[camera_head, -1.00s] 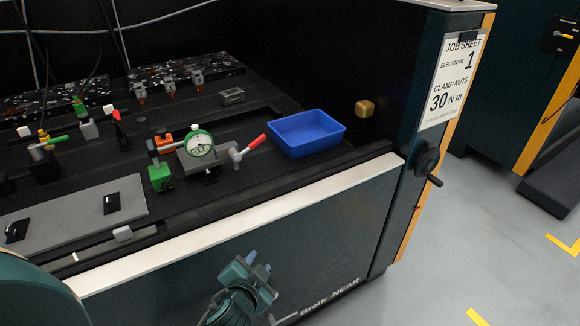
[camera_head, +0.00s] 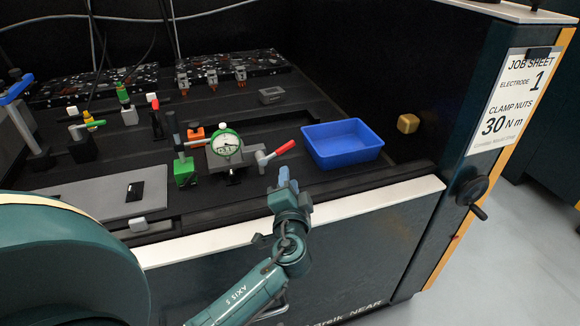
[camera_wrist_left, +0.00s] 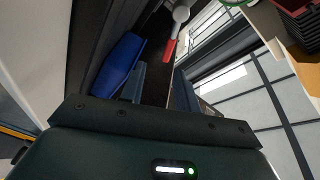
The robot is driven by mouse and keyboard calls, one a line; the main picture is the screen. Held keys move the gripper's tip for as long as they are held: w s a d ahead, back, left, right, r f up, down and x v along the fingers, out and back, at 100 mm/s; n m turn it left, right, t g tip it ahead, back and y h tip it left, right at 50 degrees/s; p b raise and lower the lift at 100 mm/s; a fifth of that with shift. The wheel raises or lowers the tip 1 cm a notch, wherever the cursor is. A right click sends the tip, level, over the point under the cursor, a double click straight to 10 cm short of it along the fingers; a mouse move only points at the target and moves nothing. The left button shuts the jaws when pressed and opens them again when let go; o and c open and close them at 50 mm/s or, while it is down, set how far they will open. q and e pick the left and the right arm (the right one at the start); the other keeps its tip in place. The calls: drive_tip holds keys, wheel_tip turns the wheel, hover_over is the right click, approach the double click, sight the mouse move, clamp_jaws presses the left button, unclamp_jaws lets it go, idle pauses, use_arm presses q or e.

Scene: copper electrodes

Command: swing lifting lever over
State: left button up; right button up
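A lever with a red grip (camera_head: 285,147) and a grey hub sticks out to the right of the green-rimmed dial gauge (camera_head: 226,144); I take it for the lifting lever. In the left wrist view the red grip (camera_wrist_left: 170,50) hangs from a pale hub, just beyond my fingers. My left gripper (camera_head: 288,179) is above the bench's pale front edge, below and apart from the red grip. In the left wrist view its two fingers (camera_wrist_left: 160,90) stand apart with nothing between them. My right gripper is not in view.
A blue tray (camera_head: 342,156) stands right of the lever; it also shows in the left wrist view (camera_wrist_left: 118,65). A green block (camera_head: 184,171) and a black post stand left of the gauge. A grey plate (camera_head: 92,197) lies front left. A handwheel (camera_head: 472,192) is on the cabinet's right side.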

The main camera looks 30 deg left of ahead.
sight(287, 149)
use_arm(q)
drive_tip(key=shift+w+a+r, duration=0.25)
drive_tip(key=shift+w+r, duration=0.15)
drive_tip(key=shift+r, duration=0.1)
drive_tip(key=shift+w+a+r+y, duration=0.15)
drive_tip(key=shift+w+a, duration=0.2)
drive_tip(key=shift+w, duration=0.15)
drive_tip(key=shift+w+a+r+y, duration=0.15)
drive_tip(key=shift+w+a, duration=0.2)
drive_tip(key=shift+w, duration=0.1)
drive_tip(key=x, duration=0.6)
drive_tip(key=shift+w, duration=0.1)
drive_tip(key=shift+f, duration=0.1)
drive_tip(key=shift+w+a, duration=0.15)
drive_tip(key=shift+w, duration=0.05)
clamp_jaws()
drive_tip(key=shift+o, duration=0.3)
unclamp_jaws()
